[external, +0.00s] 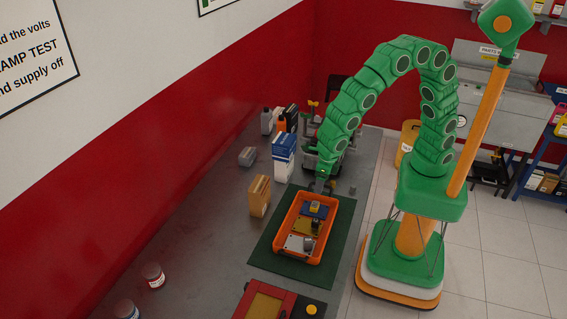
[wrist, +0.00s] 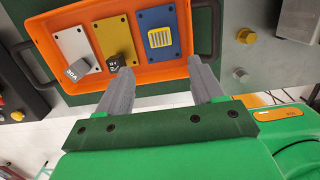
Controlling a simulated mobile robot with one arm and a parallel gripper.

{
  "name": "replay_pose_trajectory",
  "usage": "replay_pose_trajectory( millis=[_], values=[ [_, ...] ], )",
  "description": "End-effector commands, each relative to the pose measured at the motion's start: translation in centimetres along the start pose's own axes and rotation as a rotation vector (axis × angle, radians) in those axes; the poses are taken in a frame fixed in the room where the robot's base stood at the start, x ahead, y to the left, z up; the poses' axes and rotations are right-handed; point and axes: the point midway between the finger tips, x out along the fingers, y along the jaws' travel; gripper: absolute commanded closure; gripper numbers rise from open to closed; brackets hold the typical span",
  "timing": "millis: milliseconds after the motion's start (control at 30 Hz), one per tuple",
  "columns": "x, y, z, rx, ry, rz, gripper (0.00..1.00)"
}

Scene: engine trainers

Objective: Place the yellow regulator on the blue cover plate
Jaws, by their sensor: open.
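The yellow regulator (wrist: 158,39), a small block with pale ribs, sits on the blue cover plate (wrist: 172,17) in an orange tray (wrist: 206,28). In the external view the regulator (external: 315,206) shows on the blue plate (external: 325,212) at the tray's far end. My gripper (wrist: 159,66) is open and empty, its grey fingers apart and clear of the regulator. In the external view my gripper (external: 322,187) is just beyond the tray's far end, partly hard to make out.
The tray also holds a yellow plate (wrist: 103,34) and a silver plate (wrist: 69,43), each with a dark block on it. The tray lies on a green mat (external: 262,257). Boxes (external: 284,155) stand left of the arm.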

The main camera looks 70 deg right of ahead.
Motion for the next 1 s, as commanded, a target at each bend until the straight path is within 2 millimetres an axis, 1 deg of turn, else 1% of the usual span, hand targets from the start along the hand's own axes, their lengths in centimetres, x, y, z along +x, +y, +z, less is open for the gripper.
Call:
replay_pose_trajectory(
  millis=[67, 167, 267, 400, 533, 700, 767, 900, 1000],
  values=[
    [-0.1, -0.3, 0.1, 0.016, 0.0, -0.001, 0.33],
    [-0.9, -1.8, 0.3, 0.096, 0.003, -0.005, 0.33],
    [-2.2, -4.7, 0.6, 0.256, 0.011, -0.016, 0.33],
    [-4.2, -9.9, 0.3, 0.556, 0.028, -0.045, 0.33],
    [-6.1, -14.5, -0.4, 0.838, 0.037, -0.068, 0.33],
    [-8.2, -20.2, -2.3, 1.204, 0.047, -0.11, 0.33],
    [-8.9, -22.0, -3.1, 1.335, 0.049, -0.124, 0.33],
    [-10.3, -26.1, -5.5, 1.637, 0.052, -0.165, 0.33],
    [-11.3, -28.6, -7.4, 1.854, 0.052, -0.192, 0.33]
  ],
)
